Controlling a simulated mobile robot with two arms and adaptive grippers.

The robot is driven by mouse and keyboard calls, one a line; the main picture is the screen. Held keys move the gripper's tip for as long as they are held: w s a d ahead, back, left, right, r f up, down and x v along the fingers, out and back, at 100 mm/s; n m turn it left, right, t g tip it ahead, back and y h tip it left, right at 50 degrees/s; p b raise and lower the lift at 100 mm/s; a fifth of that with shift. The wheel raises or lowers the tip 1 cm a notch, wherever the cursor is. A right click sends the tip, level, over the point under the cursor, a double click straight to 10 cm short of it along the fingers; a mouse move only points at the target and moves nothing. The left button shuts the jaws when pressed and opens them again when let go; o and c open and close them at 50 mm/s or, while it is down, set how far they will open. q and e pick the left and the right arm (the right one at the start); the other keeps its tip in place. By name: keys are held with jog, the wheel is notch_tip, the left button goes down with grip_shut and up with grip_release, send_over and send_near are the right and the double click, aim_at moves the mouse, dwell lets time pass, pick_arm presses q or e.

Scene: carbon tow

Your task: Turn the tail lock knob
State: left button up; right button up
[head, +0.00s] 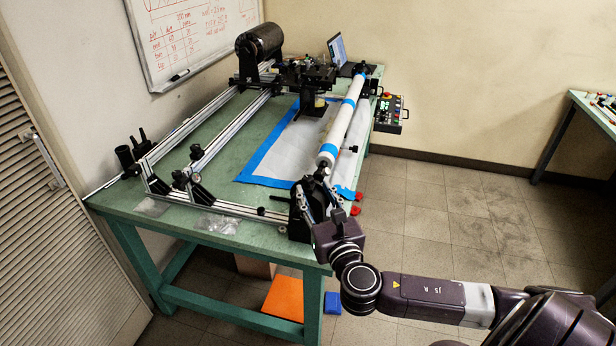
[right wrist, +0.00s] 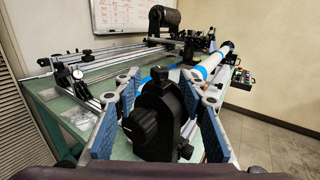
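The black tailstock (right wrist: 160,112) stands between the fingers of my right gripper (right wrist: 162,95) in the right wrist view. It carries a ribbed round black knob (right wrist: 141,128) on its near face and a smaller black knob (right wrist: 186,151) low on its right. I cannot tell for sure which one is the tail lock knob. The two blue-padded fingers are spread, one on each side, with gaps to the tailstock. In the head view my right gripper (head: 318,205) is at the tailstock, at the near right corner of the bench, and hides much of it. My left gripper is not in view.
A white tube with blue bands (head: 341,122) runs from the tailstock to the far end of the green bench (head: 240,225). Aluminium rails (head: 215,140) lie to its left. A control box (head: 389,113) hangs on the right edge. Open floor (head: 440,215) lies right.

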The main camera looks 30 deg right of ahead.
aim_at(310, 182)
jog(key=p+x, duration=0.1)
jog(key=x, duration=0.5)
jog(key=shift+w+d, duration=0.1)
jog(key=shift+w, duration=0.15)
jog(key=shift+c, duration=0.4)
grip_shut()
